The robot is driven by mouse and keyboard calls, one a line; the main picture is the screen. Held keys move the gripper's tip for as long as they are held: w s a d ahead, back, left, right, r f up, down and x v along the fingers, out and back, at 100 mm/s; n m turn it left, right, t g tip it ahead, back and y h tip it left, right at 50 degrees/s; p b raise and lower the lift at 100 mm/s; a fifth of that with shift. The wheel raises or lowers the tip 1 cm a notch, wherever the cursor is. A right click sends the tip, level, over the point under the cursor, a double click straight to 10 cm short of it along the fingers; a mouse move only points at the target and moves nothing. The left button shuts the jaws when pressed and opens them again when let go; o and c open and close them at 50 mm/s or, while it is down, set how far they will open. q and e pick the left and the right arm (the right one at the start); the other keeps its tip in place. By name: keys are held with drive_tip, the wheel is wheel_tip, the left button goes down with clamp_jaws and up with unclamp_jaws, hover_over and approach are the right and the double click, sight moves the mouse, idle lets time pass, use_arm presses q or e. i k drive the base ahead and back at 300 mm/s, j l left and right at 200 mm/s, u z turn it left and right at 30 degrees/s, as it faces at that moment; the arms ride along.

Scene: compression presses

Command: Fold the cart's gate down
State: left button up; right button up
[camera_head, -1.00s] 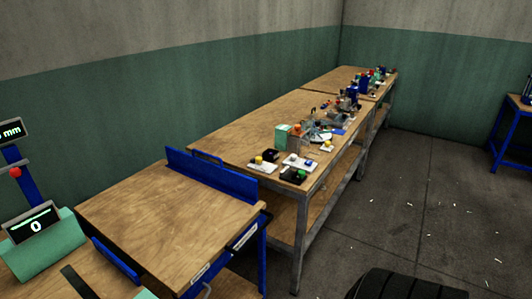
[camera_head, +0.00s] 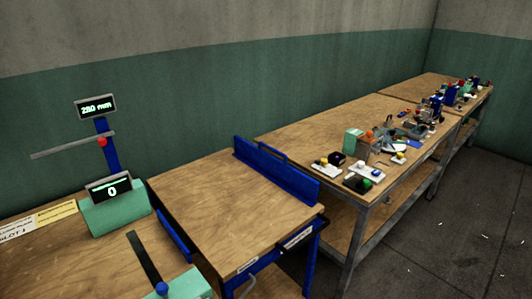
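The cart (camera_head: 225,205) has a wooden top and a blue frame, and stands between the left bench and the long bench. A blue gate panel (camera_head: 275,172) stands upright along the cart's right edge, with a blue handle-like bar (camera_head: 270,151) behind its far part. A lower blue strip (camera_head: 174,235) runs along the cart's left edge. The cart's top is bare. Labels and a small hook show on its front side. Neither of my grippers is in view.
On the left bench (camera_head: 75,262) stand a green press with a display (camera_head: 110,205) reading 0, a screen (camera_head: 95,108) reading 280 mm, and a black lever (camera_head: 144,257). The long bench (camera_head: 310,128) holds several small items.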

sight(308, 187)
drive_tip(key=u, duration=0.45)
drive_tip(key=l+u, duration=0.15)
drive_tip(key=u, duration=0.7)
drive_tip(key=l+u, duration=0.15)
drive_tip(key=u, duration=0.3)
drive_tip(key=k+l+u, duration=0.1)
drive_tip(key=l+u, duration=0.25)
drive_tip(key=l, duration=0.2)
drive_tip(key=k+l+u, duration=0.2)
drive_tip(key=l+u, duration=0.15)
drive_tip(key=l, duration=0.2)
drive_tip(key=k+l+u, duration=0.35)
drive_tip(key=l, duration=0.15)
drive_tip(key=k+l+u, duration=0.15)
drive_tip(key=l+u, duration=0.2)
drive_tip(key=k+l+u, duration=0.35)
drive_tip(key=l, duration=0.1)
